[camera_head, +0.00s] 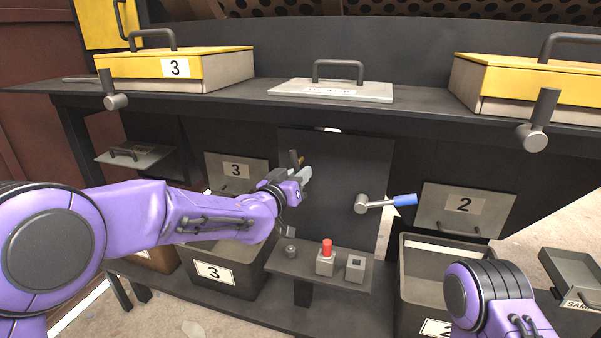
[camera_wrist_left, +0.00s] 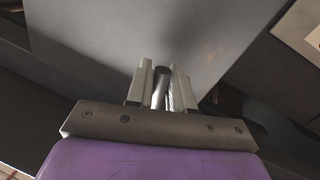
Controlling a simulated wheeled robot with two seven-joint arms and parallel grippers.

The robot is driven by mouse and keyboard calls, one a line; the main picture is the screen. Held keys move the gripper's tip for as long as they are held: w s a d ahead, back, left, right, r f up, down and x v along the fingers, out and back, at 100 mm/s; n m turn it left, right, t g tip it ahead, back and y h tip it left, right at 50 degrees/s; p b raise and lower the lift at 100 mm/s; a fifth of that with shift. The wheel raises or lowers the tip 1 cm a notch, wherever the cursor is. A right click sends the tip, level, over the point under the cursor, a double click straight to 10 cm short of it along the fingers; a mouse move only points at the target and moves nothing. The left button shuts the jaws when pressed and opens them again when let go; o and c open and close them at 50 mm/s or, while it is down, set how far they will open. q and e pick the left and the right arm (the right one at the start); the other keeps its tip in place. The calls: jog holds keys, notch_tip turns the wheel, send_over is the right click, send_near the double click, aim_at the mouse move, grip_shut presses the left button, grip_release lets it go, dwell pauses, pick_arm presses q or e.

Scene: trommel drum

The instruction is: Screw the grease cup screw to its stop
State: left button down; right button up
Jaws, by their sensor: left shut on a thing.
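My left gripper (camera_head: 304,174) is at the dark upright panel in the middle of the machine, left of the blue-handled lever. It is shut on a small part that I take to be the grease cup screw (camera_head: 295,158), whose dark, brownish end sticks up beside the fingers. In the left wrist view a grey metal cylinder (camera_wrist_left: 160,88) stands between the two fingertips (camera_wrist_left: 162,84), close to the panel. The fingers hide most of the part, so I cannot tell how deep it sits. My right gripper is out of view.
The blue-handled lever (camera_head: 385,202) juts out right of my left gripper. Below, a small shelf (camera_head: 335,279) carries a dark knob (camera_head: 290,250), a red plug (camera_head: 326,247) in a block and a hollow block (camera_head: 355,267). Bins (camera_head: 222,270) stand either side.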

pick_arm(q)
jog(key=shift+a+f+m+g, duration=0.1)
jog(key=shift+a+m+g, duration=0.05)
jog(key=shift+m, duration=0.45)
jog(key=shift+a+f+m+g, duration=0.1)
jog(key=shift+m+g, duration=0.05)
jog(key=shift+m, duration=0.45)
jog(key=c, duration=1.2)
grip_release()
jog(key=shift+o, duration=0.2)
jog(key=shift+w, duration=0.1)
jog(key=shift+r, duration=0.1)
jog(key=b+v, duration=0.1)
jog(key=v, duration=0.9)
jog(key=shift+s+a, duration=0.15)
jog(key=shift+s, duration=0.1)
